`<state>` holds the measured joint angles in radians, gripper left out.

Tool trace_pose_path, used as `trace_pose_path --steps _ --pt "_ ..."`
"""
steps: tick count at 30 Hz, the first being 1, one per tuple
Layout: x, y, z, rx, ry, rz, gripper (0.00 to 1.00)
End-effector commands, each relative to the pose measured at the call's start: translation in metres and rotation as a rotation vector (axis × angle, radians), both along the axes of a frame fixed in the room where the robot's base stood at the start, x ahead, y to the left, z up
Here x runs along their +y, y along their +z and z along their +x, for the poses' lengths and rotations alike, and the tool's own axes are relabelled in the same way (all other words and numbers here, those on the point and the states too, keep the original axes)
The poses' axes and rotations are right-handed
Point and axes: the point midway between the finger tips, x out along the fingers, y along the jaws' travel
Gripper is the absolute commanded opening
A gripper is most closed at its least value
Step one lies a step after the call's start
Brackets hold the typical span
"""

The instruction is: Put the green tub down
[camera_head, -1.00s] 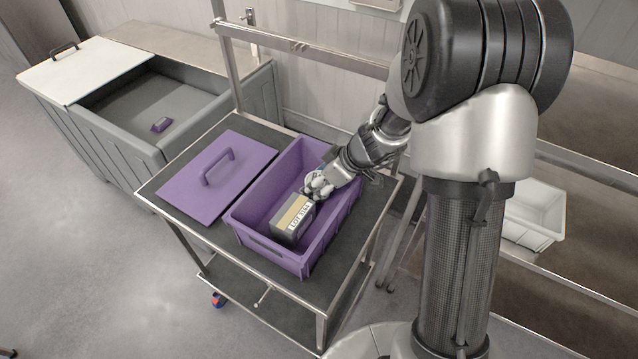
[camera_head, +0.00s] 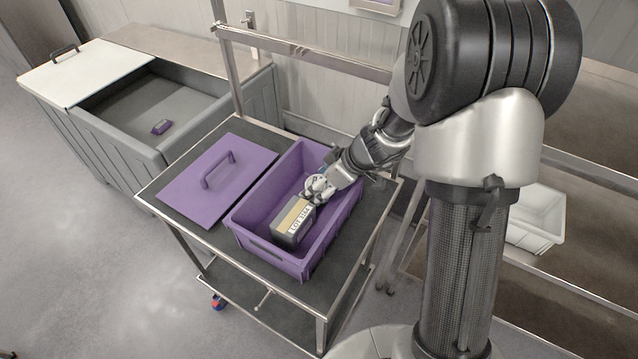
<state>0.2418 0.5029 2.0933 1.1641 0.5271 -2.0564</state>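No green tub shows in the head view. My gripper (camera_head: 312,200) is inside the purple crate (camera_head: 264,257), close against a dark grey box (camera_head: 287,236) with a tan and white "LOT" label. The box sits in the near part of the crate. My fingers meet the box's far end, but they are small and partly hidden, so I cannot tell whether they grip it.
The crate stands on a cart (camera_head: 170,200) beside a flat purple lid (camera_head: 217,180) with a handle. A white tub (camera_head: 540,218) is at the right.

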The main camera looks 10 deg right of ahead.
Motion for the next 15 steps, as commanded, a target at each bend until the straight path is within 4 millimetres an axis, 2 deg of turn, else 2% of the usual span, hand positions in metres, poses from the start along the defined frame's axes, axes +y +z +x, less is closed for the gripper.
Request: trace_pose_path --steps 1,9,15 --pt "-0.005 0.012 -0.003 -0.006 -0.003 -0.001 0.66" --pt "-0.029 0.064 -0.026 -0.005 -0.004 -0.001 0.66" --pt "-0.039 0.087 -0.038 -0.004 -0.002 -0.001 0.66"
